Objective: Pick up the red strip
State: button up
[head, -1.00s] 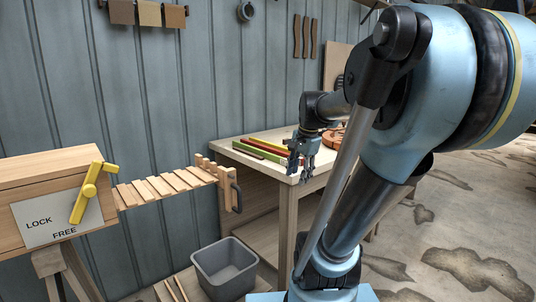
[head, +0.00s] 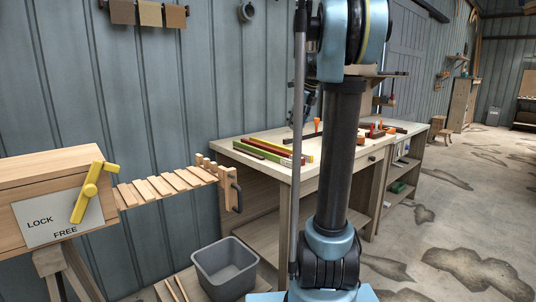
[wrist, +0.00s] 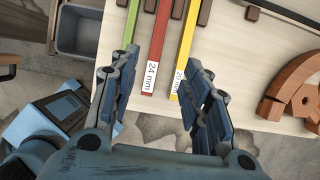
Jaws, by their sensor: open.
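The red strip (wrist: 156,50) lies on the bench in the wrist view, with a white "24 mm" label at its near end. A green strip (wrist: 136,18) lies to its left and a yellow strip (wrist: 185,45) with a "20 mm" label to its right. My gripper (wrist: 160,95) is open and empty, its fingers on either side of the near ends of the red and yellow strips. In the head view the red strip (head: 270,149) is small among the others, and my gripper is mostly hidden behind my arm.
The strips rest on dark blocks on the pale bench top (head: 236,146). A curved wooden piece (wrist: 290,88) lies to the right. A grey bin (head: 225,268) stands below the bench's left end. A wooden box with a yellow lever (head: 90,190) and slatted rack (head: 165,187) stand left.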

send_over(285, 153)
jog(key=d, duration=0.2)
jog(key=f, duration=1)
jog(key=shift+s+a, duration=0.1)
jog(key=shift+s, duration=0.25)
jog(key=shift+s+x, duration=0.2)
jog(key=shift+x, duration=2.75)
jog(key=shift+a, duration=0.1)
grip_shut()
